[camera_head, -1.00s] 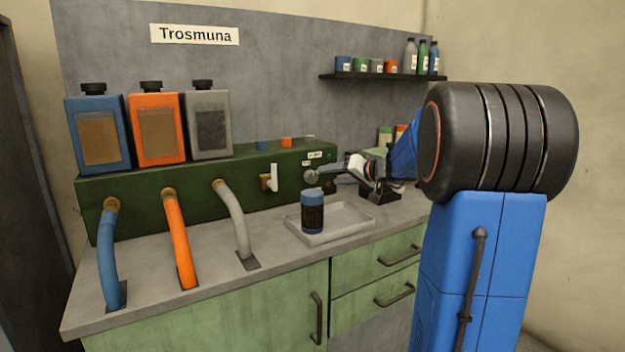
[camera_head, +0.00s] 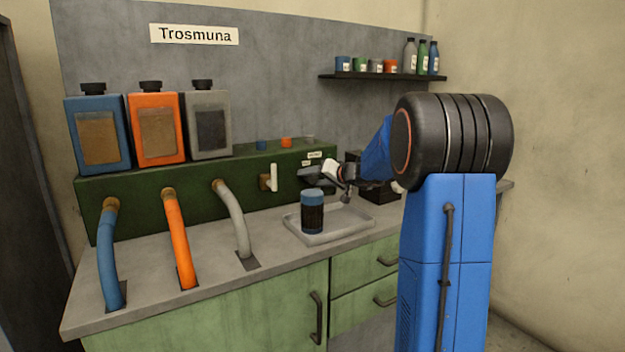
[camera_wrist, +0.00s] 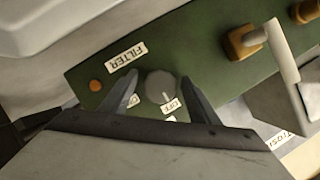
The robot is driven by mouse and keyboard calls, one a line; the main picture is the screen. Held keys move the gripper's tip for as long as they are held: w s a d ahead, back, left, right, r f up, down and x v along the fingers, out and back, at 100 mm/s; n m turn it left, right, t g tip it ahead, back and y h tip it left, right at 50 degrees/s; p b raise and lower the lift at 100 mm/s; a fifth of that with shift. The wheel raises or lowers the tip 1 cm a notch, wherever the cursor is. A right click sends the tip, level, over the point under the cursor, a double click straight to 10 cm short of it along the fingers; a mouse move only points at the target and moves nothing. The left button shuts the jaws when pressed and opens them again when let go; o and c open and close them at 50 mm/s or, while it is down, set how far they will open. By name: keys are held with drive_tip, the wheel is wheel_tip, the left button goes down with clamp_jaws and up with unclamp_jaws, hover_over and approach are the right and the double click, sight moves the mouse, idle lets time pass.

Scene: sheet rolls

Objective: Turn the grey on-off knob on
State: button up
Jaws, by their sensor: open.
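The grey round knob (camera_wrist: 160,87) is on the front of the dark green panel (camera_wrist: 215,65) in the wrist view. Its pale mark points towards the small OFF label (camera_wrist: 169,106). Another small label (camera_wrist: 133,101) is partly covered by a finger. My gripper (camera_wrist: 159,78) is open, with one finger on each side of the knob; I cannot tell whether either touches it. In the head view my gripper (camera_head: 312,174) is at the panel and hides the knob.
A FILTER label (camera_wrist: 126,54) and an orange button or lamp (camera_wrist: 96,86) are near the knob. A white-handled tap (camera_head: 272,178) is left of my gripper. A blue-topped jar (camera_head: 312,210) stands on a tray (camera_head: 345,231) below it.

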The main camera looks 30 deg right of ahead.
drive_tip(key=c, duration=1.1)
drive_tip(key=shift+o, duration=0.2)
drive_tip(key=shift+m, duration=0.3)
drive_tip(key=m+t+y, duration=0.1)
drive_tip(key=m+y, duration=0.1)
drive_tip(key=m, duration=0.1)
drive_tip(key=shift+m, duration=0.3)
drive_tip(key=m+t+y, duration=0.1)
drive_tip(key=m, duration=0.3)
drive_tip(key=shift+t, duration=0.3)
drive_tip(key=o, duration=1.1)
drive_tip(key=shift+c, duration=0.2)
